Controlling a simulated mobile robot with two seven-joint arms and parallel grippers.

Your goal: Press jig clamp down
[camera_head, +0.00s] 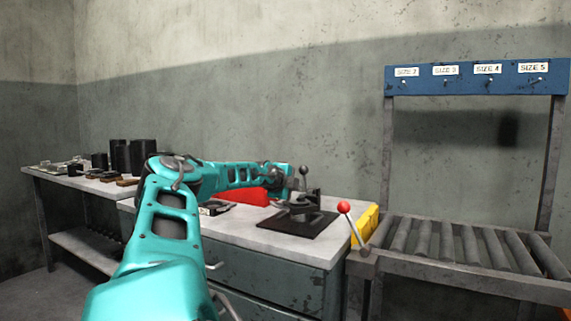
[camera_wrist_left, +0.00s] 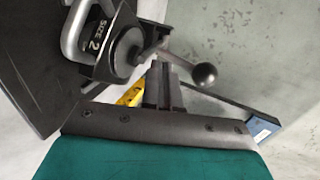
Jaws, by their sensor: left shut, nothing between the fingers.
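The jig (camera_head: 300,212) is a dark fixture on a black base plate (camera_head: 290,226) on the workbench. Its clamp lever has a dark ball knob (camera_head: 304,170) and stands up in the head view. In the left wrist view the ball knob (camera_wrist_left: 204,76) is just right of the fingertips, with its rod running up to the left. A grey part marked "SIZE 2" (camera_wrist_left: 92,32) sits in the jig. My left gripper (camera_wrist_left: 164,72) is shut and empty, close beside the lever; I cannot tell whether it touches. My right gripper is out of view.
A red object (camera_head: 250,196) lies behind my left forearm, and a yellow bin (camera_head: 366,222) stands at the bench's right end. A red-knobbed lever (camera_head: 344,208) and roller conveyor (camera_head: 450,243) are on the right. Black cylinders (camera_head: 142,155) stand on the left bench.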

